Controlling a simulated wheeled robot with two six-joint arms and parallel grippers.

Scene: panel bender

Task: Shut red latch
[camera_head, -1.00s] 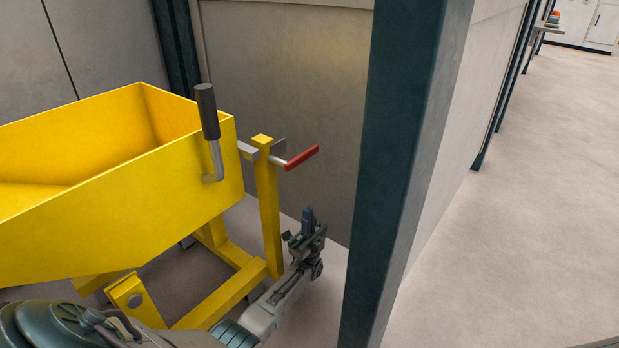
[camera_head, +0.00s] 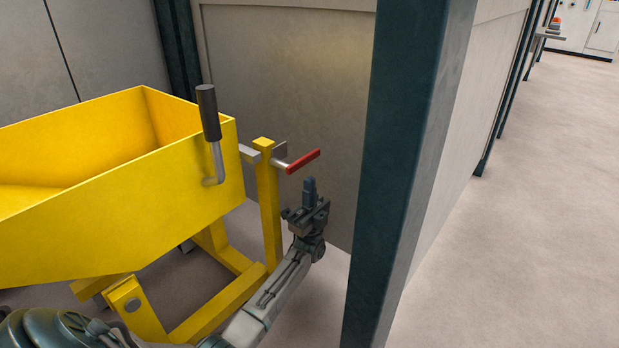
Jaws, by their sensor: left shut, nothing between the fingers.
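The red latch (camera_head: 303,161) is a red-gripped lever on a short metal pin near the top of a yellow post (camera_head: 267,205). It points to the right and slightly up, beside the yellow tipping hopper (camera_head: 120,195). My left gripper (camera_head: 309,184) is below and slightly right of the latch, apart from it in the picture. Its fingers point up and are shut, with nothing seen between them. My right gripper is not in view.
A dark blue-green pillar (camera_head: 400,170) stands just right of my left gripper. A grey panel wall (camera_head: 290,80) is behind. A black-handled crank (camera_head: 209,115) sticks up on the hopper's side. Open floor (camera_head: 510,230) lies right of the pillar.

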